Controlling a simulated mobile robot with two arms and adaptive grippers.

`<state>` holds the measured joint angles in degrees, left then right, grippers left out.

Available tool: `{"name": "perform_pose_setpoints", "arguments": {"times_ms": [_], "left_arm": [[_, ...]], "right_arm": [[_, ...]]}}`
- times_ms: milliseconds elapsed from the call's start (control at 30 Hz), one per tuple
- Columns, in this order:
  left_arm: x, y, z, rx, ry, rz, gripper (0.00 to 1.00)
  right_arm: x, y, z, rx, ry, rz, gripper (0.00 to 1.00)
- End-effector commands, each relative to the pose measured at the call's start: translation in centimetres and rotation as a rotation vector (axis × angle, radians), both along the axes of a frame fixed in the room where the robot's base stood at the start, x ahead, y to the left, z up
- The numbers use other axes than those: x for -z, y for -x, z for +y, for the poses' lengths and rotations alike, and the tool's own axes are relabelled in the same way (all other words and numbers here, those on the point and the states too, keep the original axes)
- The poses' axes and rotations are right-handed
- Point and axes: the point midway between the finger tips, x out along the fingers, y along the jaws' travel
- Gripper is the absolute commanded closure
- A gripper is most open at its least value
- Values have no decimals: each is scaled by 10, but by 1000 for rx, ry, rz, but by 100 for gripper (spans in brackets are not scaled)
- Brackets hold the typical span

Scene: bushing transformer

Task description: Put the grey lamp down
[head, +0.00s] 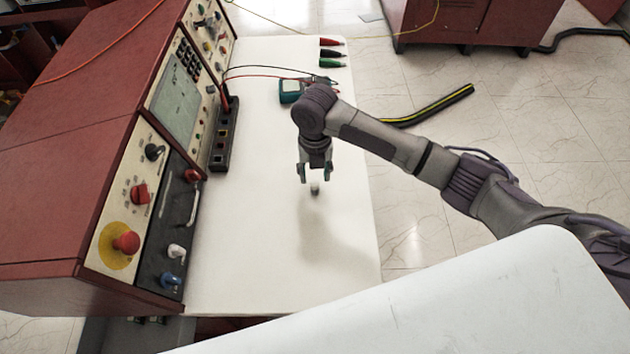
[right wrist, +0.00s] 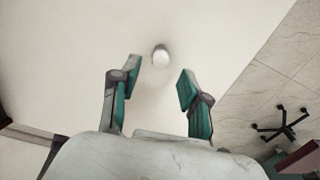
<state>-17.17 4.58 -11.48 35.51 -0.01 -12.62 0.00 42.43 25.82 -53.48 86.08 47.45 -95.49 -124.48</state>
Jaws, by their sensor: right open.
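The grey lamp (head: 315,188) is a small, round-topped piece on the white tabletop in the head view. It also shows in the right wrist view (right wrist: 161,58), pale and rounded, just beyond the fingertips and between their lines. My right gripper (head: 314,175) is directly above the lamp in the head view, with its fingers pointing down. In the right wrist view the two green-padded fingers (right wrist: 158,82) are spread apart with nothing between them. The lamp appears apart from both fingers. My left gripper is not in view.
A red control console (head: 126,242) with knobs and a screen lines the left of the white table (head: 345,255). A teal meter (head: 291,91) with leads and several markers (head: 331,53) lie at the back. The table around the lamp is clear.

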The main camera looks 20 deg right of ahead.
Motion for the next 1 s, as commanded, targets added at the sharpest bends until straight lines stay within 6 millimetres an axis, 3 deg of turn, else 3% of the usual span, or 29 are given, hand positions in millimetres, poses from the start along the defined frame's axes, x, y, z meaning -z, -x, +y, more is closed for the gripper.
{"name": "perform_pose_setpoints", "arguments": {"times_ms": [200, 400, 1000], "left_arm": [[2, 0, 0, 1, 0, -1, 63], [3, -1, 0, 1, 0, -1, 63], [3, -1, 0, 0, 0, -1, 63]], "right_arm": [[-46, -1, 0, 0, 1, -3, 54], [-68, 0, 0, 0, 0, 0, 54], [-72, 0, 0, 1, 0, 1, 54]]}}
